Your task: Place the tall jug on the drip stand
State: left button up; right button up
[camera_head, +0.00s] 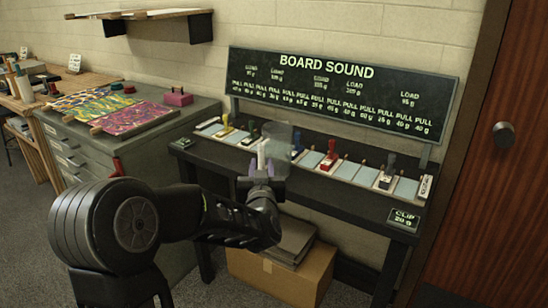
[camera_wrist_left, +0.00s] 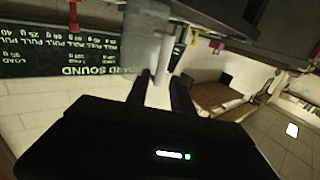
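My left gripper (camera_head: 262,178) is raised in front of the black table in the head view. Its fingers are closed around a pale upright handle, which also shows between the fingertips in the left wrist view (camera_wrist_left: 159,72). The handle seems to belong to a clear, see-through vessel (camera_head: 280,138), which looks like the tall jug and stands roughly upright. In the left wrist view the jug (camera_wrist_left: 149,20) is cut by the top edge. I cannot make out a drip stand in either view. My right gripper is in neither view.
The black table (camera_head: 335,188) carries a row of pale plates with small coloured clips. A black "BOARD SOUND" sign (camera_head: 340,92) stands behind it. A cardboard box (camera_head: 283,275) sits underneath. A grey cabinet (camera_head: 85,150) with marbled sheets is left; a brown door (camera_head: 490,190) is right.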

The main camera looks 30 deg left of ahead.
aim_at(261, 157)
pick_arm(q)
jog(key=shift+x, duration=0.8)
jog(key=shift+f, duration=0.1)
jog(key=shift+f+x, duration=0.1)
jog(key=shift+x, duration=1.25)
jog(key=shift+f+x, duration=0.15)
jog(key=shift+x, duration=1.15)
jog(key=shift+a, duration=0.1)
grip_shut()
